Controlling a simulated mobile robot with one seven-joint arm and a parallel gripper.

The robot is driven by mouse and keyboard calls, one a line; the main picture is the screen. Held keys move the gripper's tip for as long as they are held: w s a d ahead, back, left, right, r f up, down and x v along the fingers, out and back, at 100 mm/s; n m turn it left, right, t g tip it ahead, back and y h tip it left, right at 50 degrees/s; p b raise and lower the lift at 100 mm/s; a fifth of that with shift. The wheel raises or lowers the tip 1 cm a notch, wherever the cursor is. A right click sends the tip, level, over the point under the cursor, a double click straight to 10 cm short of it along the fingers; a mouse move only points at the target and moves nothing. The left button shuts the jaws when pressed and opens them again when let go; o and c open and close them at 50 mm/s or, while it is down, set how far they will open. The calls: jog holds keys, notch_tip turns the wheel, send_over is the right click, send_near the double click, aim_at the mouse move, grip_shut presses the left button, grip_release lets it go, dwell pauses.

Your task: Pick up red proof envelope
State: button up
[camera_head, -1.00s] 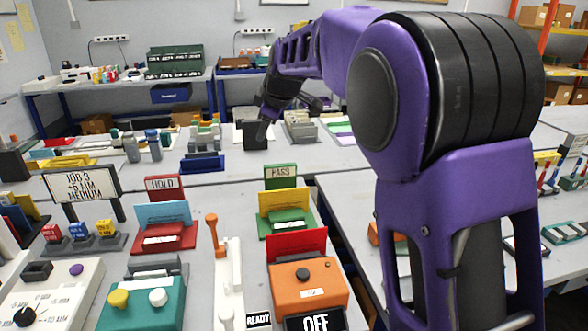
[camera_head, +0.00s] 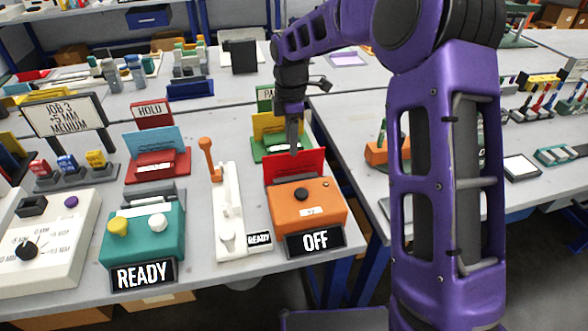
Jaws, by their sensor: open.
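A red envelope (camera_head: 296,170) stands upright behind the orange box (camera_head: 300,207) with the OFF sign, at the front table's right part. My gripper (camera_head: 293,148) points down at the envelope's top edge, with its jaws open. In this view the fingers overlap the envelope's top edge. I cannot tell whether they straddle it or hang just behind it. The gap between the fingers is hard to see from here.
Behind the envelope, a yellow card stands in the green PASS holder (camera_head: 270,149), partly hidden by my gripper. A blue card stands in the red HOLD holder (camera_head: 158,168). A white lever unit (camera_head: 228,205) and a teal READY box (camera_head: 141,238) stand to the left.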

aim_at(294, 163)
jog(key=f, duration=0.2)
jog(key=f+b, duration=0.1)
jog(key=f, duration=0.4)
jog(key=shift+w+d+f, duration=0.1)
jog(key=shift+d+f, duration=0.2)
jog(key=shift+f, duration=0.1)
grip_shut()
